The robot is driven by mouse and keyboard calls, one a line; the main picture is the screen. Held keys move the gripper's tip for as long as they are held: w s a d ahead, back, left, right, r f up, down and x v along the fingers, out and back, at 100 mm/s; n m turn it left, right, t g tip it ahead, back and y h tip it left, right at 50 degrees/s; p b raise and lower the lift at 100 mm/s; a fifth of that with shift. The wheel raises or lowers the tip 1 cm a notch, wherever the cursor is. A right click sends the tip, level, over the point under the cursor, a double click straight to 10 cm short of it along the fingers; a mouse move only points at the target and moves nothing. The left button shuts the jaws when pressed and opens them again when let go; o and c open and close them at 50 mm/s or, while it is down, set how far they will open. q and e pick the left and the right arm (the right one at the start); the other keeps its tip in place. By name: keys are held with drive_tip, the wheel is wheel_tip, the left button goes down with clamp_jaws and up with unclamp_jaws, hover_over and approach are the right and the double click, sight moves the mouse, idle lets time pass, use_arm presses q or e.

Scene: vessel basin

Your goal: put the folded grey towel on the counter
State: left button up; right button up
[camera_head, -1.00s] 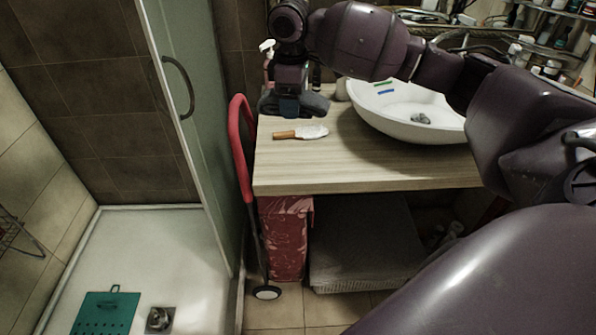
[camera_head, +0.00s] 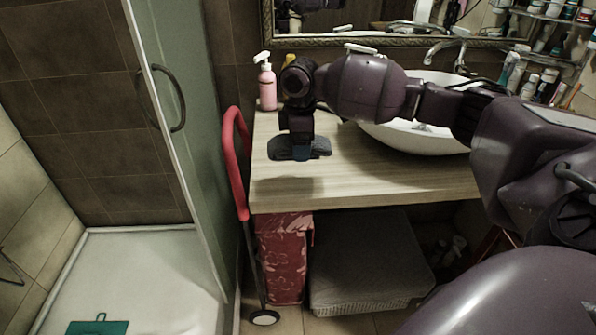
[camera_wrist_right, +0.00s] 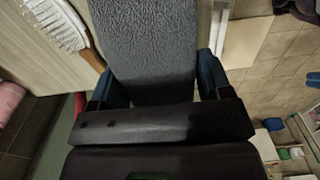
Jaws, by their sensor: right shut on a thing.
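The folded grey towel (camera_head: 320,146) is a flat, textured grey pad above the front left part of the wooden counter (camera_head: 400,183). My right gripper (camera_head: 302,153) is shut on it, with the arm reaching in from the right. A shadow lies on the counter just in front of the towel, so it looks held a little above the top. In the right wrist view the towel (camera_wrist_right: 152,45) lies between the blue fingertips and stretches away from them. My left gripper is out of view.
A pink pump bottle (camera_head: 267,86) stands at the counter's back left. A white basin (camera_head: 430,138) sits at right, partly behind my arm. A brush (camera_wrist_right: 62,22) lies on the counter in the wrist view. A red trolley handle (camera_head: 236,150) stands against the left edge.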

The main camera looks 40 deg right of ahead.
sight(300, 179)
wheel_tip(300, 179, down, 2)
drive_tip(key=shift+f, duration=0.1)
wheel_tip(300, 179, down, 6)
drive_tip(key=shift+r+b, duration=0.25)
drive_tip(key=shift+b, duration=0.4)
drive_tip(key=shift+f, duration=0.25)
drive_tip(key=shift+r, duration=0.1)
drive_tip(key=o, duration=0.9)
